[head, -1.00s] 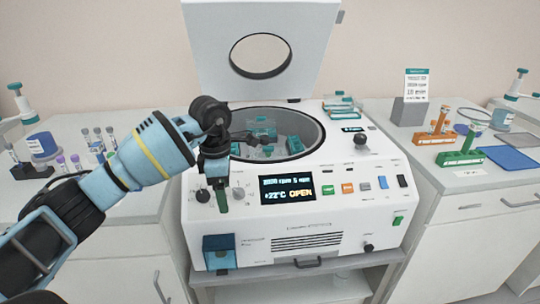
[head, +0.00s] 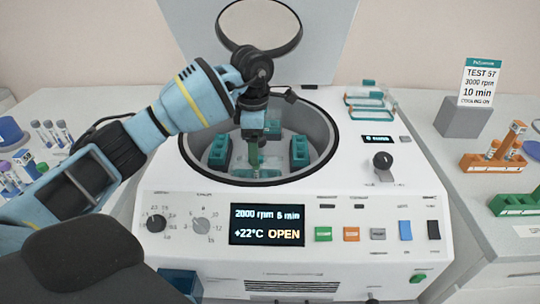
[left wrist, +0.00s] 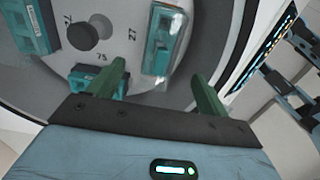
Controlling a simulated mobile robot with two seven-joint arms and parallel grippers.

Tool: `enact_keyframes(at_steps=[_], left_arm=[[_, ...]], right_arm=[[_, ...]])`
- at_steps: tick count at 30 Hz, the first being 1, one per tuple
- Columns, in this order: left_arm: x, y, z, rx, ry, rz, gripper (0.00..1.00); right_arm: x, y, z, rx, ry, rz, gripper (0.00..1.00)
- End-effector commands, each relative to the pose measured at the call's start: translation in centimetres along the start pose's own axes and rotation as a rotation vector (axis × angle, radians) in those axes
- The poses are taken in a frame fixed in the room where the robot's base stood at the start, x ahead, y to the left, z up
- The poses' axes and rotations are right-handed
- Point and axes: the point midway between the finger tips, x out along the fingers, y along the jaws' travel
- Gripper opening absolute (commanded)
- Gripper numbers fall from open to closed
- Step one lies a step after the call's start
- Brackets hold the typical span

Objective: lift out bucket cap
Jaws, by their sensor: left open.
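The centrifuge bowl (head: 325,165) stands open, with teal buckets inside: a left bucket (head: 218,152), a right bucket (head: 299,152) and others partly hidden by my gripper. My left gripper (head: 256,158) points down into the bowl, its green fingers apart and empty. In the left wrist view, its fingers (left wrist: 160,72) are spread below a teal bucket (left wrist: 160,42) that appears to have a clear cap (left wrist: 163,62) on it. Another bucket (left wrist: 88,72) is partly behind the left finger, and one bucket (left wrist: 30,25) is at upper left. I cannot tell whether any finger touches a bucket.
The raised lid (head: 320,55) stands behind the bowl. Clear, teal-edged pieces (head: 368,104) lie on the casing at back right. The rotor hub (left wrist: 88,35) shows in the wrist view. A display (head: 267,224) reads OPEN. Racks (head: 495,155) stand on the right bench.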

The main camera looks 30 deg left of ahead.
Motion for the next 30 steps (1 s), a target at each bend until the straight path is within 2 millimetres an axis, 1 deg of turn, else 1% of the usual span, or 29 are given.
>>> enact_keyframes(at_steps=[7, 15, 20, 23, 30], left_arm=[[0.2, 0.0, 0.0, 0.0, 0.001, -0.001, 0.78], [2.6, 0.0, 0.0, 0.001, 0.001, -0.003, 0.78], [2.9, 0.0, 0.0, 0.001, 0.0, -0.001, 0.78], [3.9, 0.1, 0.1, 0.0, 0.001, -0.002, 0.78], [7.1, 0.2, 0.1, 0.0, 0.0, -0.002, 0.78]], right_arm=[[-0.2, -0.1, 0.6, 0.002, -0.012, -0.001, 0.61], [-0.3, -0.1, 0.8, 0.003, -0.018, -0.001, 0.61], [-0.3, -0.1, 0.7, 0.003, -0.016, -0.001, 0.61], [-0.3, -0.1, 0.5, 0.002, -0.012, -0.001, 0.61], [-0.4, -0.1, 0.1, 0.001, -0.004, 0.0, 0.61]])
